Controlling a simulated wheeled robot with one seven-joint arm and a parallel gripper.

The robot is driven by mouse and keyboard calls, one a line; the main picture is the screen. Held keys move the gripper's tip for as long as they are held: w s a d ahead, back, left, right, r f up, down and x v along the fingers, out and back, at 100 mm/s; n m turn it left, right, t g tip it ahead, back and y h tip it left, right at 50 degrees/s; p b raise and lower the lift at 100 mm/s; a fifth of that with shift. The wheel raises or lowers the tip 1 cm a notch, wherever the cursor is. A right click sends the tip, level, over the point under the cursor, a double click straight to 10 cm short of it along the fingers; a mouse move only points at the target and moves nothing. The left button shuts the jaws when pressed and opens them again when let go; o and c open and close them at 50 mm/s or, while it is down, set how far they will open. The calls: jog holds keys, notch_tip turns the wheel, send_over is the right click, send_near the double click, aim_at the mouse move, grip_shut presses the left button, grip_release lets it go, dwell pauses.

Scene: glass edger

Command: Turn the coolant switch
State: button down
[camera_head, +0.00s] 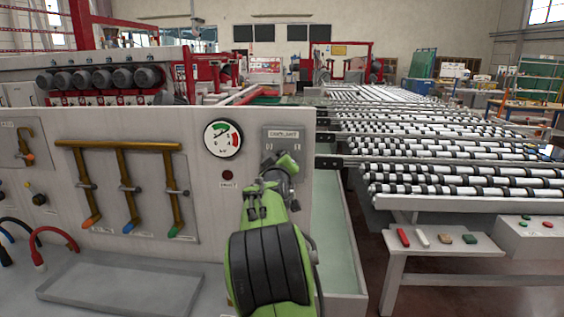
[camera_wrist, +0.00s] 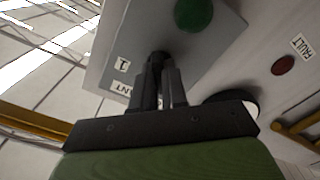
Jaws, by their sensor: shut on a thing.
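The coolant switch plate (camera_head: 291,136) is a grey panel labelled coolant on the right end of the pale machine front. It also shows in the wrist view (camera_wrist: 118,42), with a "1" mark and a green round button or lamp (camera_wrist: 193,13). My gripper (camera_wrist: 164,80) points at the plate, with its two dark fingers close together on the dark switch knob (camera_wrist: 159,57). The fingers cover most of the knob, so its exact angle is hard to tell. In the head view my green arm hides the knob and fingertips.
A pressure gauge (camera_head: 223,139) and a red fault lamp (camera_head: 228,174) sit left of the plate. Brass pipes (camera_head: 122,145) with coloured valve handles are further left. A roller conveyor (camera_head: 450,150) and a small side table (camera_head: 445,243) stand at right.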

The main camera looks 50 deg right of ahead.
jog(key=c, duration=1.2)
grip_release()
jog(key=shift+o, duration=0.2)
jog(key=shift+a, duration=0.1)
jog(key=b+v, duration=0.3)
jog(key=v, duration=1.2)
jog(key=shift+s+a, duration=0.2)
jog(key=shift+a, duration=0.1)
jog(key=s+a+f+g+y, duration=0.2)
jog(key=s+a+f+y, duration=0.2)
jog(key=a, duration=0.5)
jog(key=s+a+f+n+g+y, duration=0.1)
jog(key=s+a+f+g+y, duration=0.1)
jog(key=s+a+f+y, duration=0.3)
jog(key=s+a+f+n+g+y, duration=0.1)
jog(key=s+a+f+y, duration=0.4)
jog(key=s+a+f, duration=0.5)
jog(key=s+a, duration=0.1)
jog(key=a, duration=0.3)
jog(key=shift+g, duration=0.4)
